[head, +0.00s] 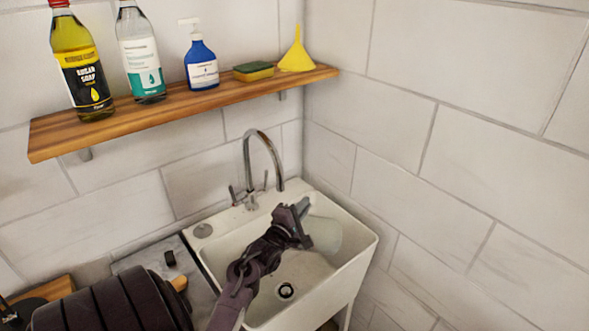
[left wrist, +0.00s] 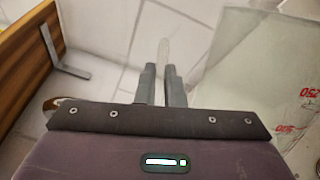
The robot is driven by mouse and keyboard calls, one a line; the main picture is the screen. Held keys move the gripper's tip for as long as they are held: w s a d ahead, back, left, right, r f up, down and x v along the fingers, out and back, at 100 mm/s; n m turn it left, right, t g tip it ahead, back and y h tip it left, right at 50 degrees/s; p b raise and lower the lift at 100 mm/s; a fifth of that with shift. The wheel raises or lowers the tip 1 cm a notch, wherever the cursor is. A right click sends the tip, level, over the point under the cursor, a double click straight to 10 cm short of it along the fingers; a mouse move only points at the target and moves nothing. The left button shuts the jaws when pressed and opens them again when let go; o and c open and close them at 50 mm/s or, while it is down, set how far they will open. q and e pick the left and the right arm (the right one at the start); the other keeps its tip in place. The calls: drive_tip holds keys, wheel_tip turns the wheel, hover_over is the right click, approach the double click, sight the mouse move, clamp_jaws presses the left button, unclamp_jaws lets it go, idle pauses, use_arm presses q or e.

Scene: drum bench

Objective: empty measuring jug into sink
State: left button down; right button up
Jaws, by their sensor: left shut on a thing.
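The measuring jug (head: 325,236) is clear and pale, held over the right part of the white sink (head: 364,258). My left gripper (head: 304,208) is shut on its handle, which shows between the fingers in the left wrist view (left wrist: 164,56). The jug's wall with red markings (left wrist: 300,95) fills the right of that view. The jug looks tilted in the head view; I cannot make out any liquid in it. The sink basin and its drain (head: 285,291) show below the gripper. My right gripper is not in view.
A curved metal tap (head: 266,140) rises at the sink's back, close behind my gripper. A wooden shelf (head: 190,112) above holds bottles, a sponge and a yellow funnel (head: 297,55). A dark ribbed drum (head: 110,305) lies at lower left. Tiled walls close off the back and right.

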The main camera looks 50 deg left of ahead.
use_arm(q)
drive_tip(key=a+n+p, duration=0.1)
drive_tip(key=a, duration=0.1)
drive_tip(key=s+a+n+p, duration=0.1)
drive_tip(key=a, duration=0.1)
drive_tip(key=shift+s+a+n, duration=0.1)
drive_tip(key=shift+n, duration=0.3)
drive_tip(key=shift+f, duration=0.1)
